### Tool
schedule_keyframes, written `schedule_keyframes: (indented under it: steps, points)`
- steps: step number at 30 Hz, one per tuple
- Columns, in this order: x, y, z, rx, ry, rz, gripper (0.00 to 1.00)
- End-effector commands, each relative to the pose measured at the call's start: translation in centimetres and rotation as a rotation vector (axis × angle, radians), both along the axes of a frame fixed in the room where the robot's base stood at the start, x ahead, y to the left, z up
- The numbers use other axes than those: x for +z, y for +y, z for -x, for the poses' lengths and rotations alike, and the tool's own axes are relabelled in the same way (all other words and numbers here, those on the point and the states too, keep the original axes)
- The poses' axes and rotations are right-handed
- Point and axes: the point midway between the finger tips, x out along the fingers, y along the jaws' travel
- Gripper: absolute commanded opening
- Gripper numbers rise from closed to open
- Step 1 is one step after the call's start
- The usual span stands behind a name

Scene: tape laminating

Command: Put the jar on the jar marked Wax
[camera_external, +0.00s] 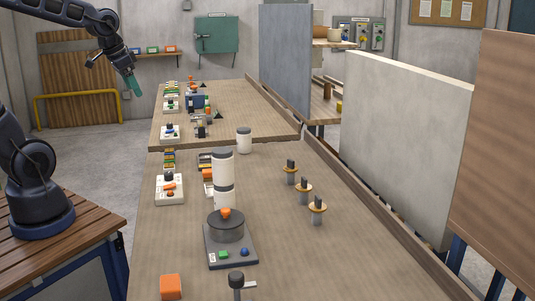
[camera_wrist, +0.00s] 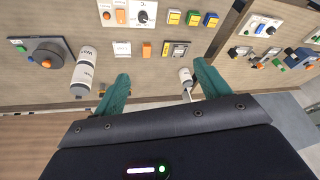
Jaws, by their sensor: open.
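Two white jars with dark lids show one above the other in the external view, the upper jar (camera_external: 222,165) appearing to stand on the lower jar (camera_external: 224,199). In the wrist view they form one tilted white column (camera_wrist: 84,70) with small dark lettering, too small to read surely. Another white jar (camera_external: 244,142) with a grey lid stands apart behind them; it also shows in the wrist view (camera_wrist: 185,76), beside the right finger. My gripper (camera_external: 133,84) has teal fingers, is open and empty, and is raised at the upper left, away from the jars. It also shows in the wrist view (camera_wrist: 161,84).
A device with a dark round top and orange knob (camera_external: 226,228) stands in front of the column. Several small switch boxes (camera_external: 169,188) line the table's left side. Three pegs with tan discs (camera_external: 303,190) stand at right. The bench (camera_external: 270,265) is bare at front right.

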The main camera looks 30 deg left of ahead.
Motion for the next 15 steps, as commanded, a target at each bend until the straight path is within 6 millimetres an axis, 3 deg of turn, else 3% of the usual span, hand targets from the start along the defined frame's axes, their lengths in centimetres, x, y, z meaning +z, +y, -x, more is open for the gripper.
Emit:
schedule_keyframes:
  steps: [3, 6, 10, 15]
  points:
    - [1.0, 4.6, 2.4, 0.145, -0.012, 0.022, 0.75]
    - [1.5, 7.6, 4.4, 0.25, -0.015, 0.043, 0.75]
    - [1.6, 10.4, 6.5, 0.352, -0.017, 0.069, 0.75]
    - [1.5, 11.9, 7.9, 0.414, -0.014, 0.086, 0.75]
